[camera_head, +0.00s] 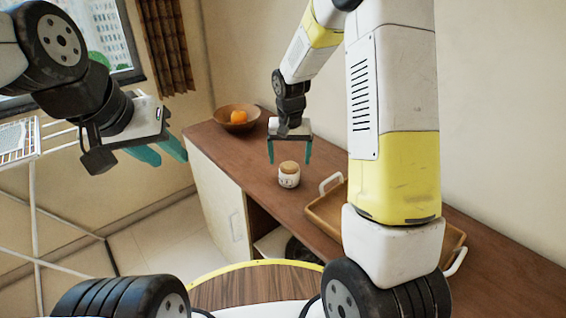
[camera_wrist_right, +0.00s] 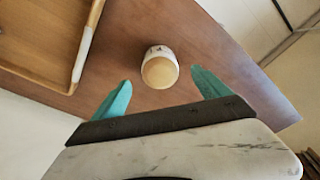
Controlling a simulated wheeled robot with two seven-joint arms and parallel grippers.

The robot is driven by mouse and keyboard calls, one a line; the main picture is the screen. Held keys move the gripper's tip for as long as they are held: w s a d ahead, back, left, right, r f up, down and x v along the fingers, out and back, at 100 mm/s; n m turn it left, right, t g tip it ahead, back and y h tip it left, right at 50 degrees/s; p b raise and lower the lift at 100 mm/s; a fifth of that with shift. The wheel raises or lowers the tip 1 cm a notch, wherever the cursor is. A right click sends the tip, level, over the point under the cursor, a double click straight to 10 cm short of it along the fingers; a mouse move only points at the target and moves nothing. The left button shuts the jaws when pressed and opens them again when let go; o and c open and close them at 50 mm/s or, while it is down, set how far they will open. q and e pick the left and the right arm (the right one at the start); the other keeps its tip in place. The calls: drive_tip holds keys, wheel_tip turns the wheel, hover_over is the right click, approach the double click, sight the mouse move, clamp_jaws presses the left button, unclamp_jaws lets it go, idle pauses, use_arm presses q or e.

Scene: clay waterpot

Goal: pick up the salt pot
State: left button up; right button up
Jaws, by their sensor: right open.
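The salt pot (camera_head: 289,176) is a small white pot with a tan lid, standing upright on the brown wooden counter. In the right wrist view the salt pot (camera_wrist_right: 159,68) lies just beyond the fingertips, roughly midway between them. My right gripper (camera_head: 290,158) is open with teal fingers pointing down, close above and behind the pot; it also shows in the right wrist view (camera_wrist_right: 160,92). Nothing is between its fingers. My left gripper (camera_head: 162,155) is at the left, away from the counter, with two teal fingers apart and nothing between them.
A wooden bowl (camera_head: 236,118) with an orange fruit (camera_head: 239,117) stands at the counter's far end. A wooden tray (camera_head: 323,213) with white handles sits right of the pot, partly hidden by my right arm. The counter (camera_head: 222,141) is clear between bowl and pot. A white rack stands left.

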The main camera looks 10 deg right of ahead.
sight(289, 166)
drive_tip(key=f, duration=0.4)
drive_tip(key=w+f, duration=0.1)
drive_tip(key=f, duration=0.2)
drive_tip(key=shift+d+f, duration=0.1)
drive_tip(key=shift+c, duration=0.5)
drive_tip(key=c, duration=1.6)
